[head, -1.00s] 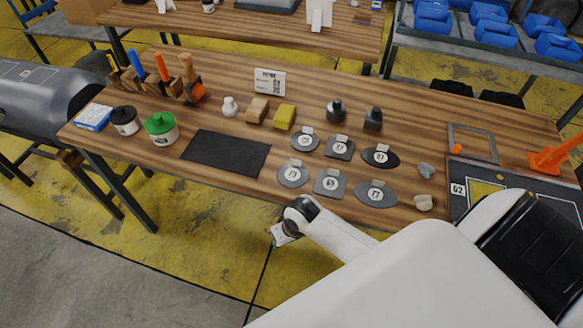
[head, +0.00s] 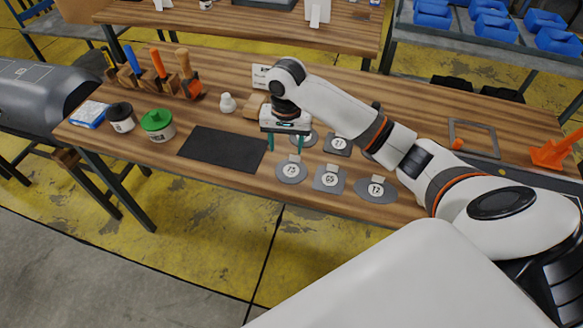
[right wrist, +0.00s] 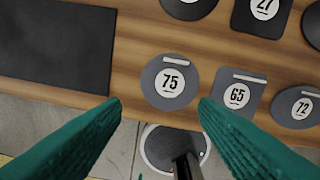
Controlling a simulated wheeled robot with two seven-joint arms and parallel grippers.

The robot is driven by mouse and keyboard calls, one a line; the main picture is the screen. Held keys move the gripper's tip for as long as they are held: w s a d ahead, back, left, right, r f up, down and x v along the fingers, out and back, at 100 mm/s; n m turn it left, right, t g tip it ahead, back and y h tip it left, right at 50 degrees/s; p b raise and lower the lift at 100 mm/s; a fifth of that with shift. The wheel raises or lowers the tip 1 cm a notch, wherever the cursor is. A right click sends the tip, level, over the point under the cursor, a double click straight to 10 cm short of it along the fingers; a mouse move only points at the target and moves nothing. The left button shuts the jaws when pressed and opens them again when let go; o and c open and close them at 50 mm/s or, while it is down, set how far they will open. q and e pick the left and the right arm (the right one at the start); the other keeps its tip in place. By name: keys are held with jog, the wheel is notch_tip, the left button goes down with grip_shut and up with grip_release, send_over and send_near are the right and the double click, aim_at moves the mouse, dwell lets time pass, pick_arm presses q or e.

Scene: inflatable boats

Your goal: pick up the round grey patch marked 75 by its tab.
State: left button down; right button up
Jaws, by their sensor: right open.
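The round grey patch marked 75 (head: 291,172) lies flat near the front edge of the wooden table, its pale tab on its far side. In the right wrist view the patch (right wrist: 160,96) shows between and just beyond the fingertips, with its tab (right wrist: 176,61) at the top. My right gripper (head: 285,149) is open and empty, pointing down above the table. In the head view its green fingers hang just behind and left of the patch, apart from it. My left gripper is not in view.
The patch marked 65 (head: 328,180) lies just right, then the patch marked 72 (head: 376,189). More patches lie behind, partly hidden by my right arm. A black mat (head: 222,149) lies to the left.

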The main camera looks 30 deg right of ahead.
notch_tip(320, 180, up, 3)
jog(key=w+d+m, duration=0.2)
jog(key=d, duration=0.1)
send_near(291, 168)
jog(key=shift+w+d+f, duration=0.75)
jog(key=shift+w+d, duration=0.05)
jog(key=shift+w, duration=0.05)
jog(key=shift+d+f+p, duration=0.15)
jog(key=shift+f+p, duration=0.15)
jog(key=shift+f, duration=1.05)
jog(key=shift+d+f+p, duration=0.15)
jog(key=shift+f+p, duration=0.1)
jog(key=shift+f, duration=1.15)
jog(key=shift+c, duration=0.4)
jog(key=c, duration=0.9)
